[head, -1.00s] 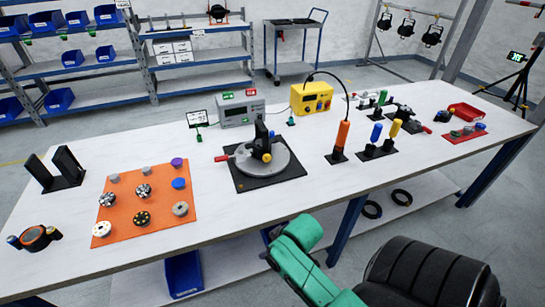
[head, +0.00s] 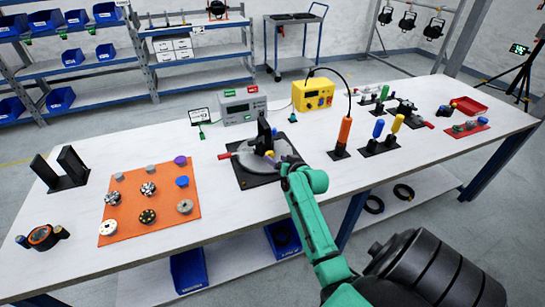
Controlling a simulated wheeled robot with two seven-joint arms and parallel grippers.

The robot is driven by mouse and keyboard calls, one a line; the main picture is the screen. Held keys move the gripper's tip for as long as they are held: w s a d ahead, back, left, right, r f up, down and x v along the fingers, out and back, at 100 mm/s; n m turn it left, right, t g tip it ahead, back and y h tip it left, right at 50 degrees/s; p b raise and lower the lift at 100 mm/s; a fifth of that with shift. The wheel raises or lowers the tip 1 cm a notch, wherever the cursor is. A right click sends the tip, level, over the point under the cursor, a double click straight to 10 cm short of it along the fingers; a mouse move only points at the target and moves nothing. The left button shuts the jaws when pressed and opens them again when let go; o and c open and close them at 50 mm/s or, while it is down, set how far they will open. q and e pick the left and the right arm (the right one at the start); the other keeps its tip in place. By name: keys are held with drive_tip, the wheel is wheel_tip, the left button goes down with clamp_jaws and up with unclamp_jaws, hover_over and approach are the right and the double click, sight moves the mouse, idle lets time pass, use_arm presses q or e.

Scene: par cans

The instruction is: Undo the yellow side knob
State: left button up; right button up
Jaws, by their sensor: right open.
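The yellow side knob (head: 270,153) shows as a small spot low on a black upright part (head: 262,132). That part stands on a round grey disc (head: 247,163) over a black base plate (head: 252,181). A red-tipped lever (head: 225,156) sticks out to the left of the disc. My right gripper (head: 285,158) is at the disc's right side, close to the knob. It is open, but the green wrist and arm hide much of it. I cannot tell whether it touches the knob. My left gripper is out of view.
An orange mat (head: 140,228) with several small knobs and discs lies to the left. A grey meter (head: 240,105) and a yellow box (head: 312,94) stand behind. An orange-handled tool (head: 344,132) and several coloured-handled tools stand to the right. The front table strip is mostly clear.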

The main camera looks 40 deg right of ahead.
sight(271, 155)
drive_tip(key=x, duration=0.3)
drive_tip(key=shift+w+f, duration=0.1)
drive_tip(key=shift+w, duration=0.25)
drive_tip(key=shift+c, duration=0.3)
clamp_jaws()
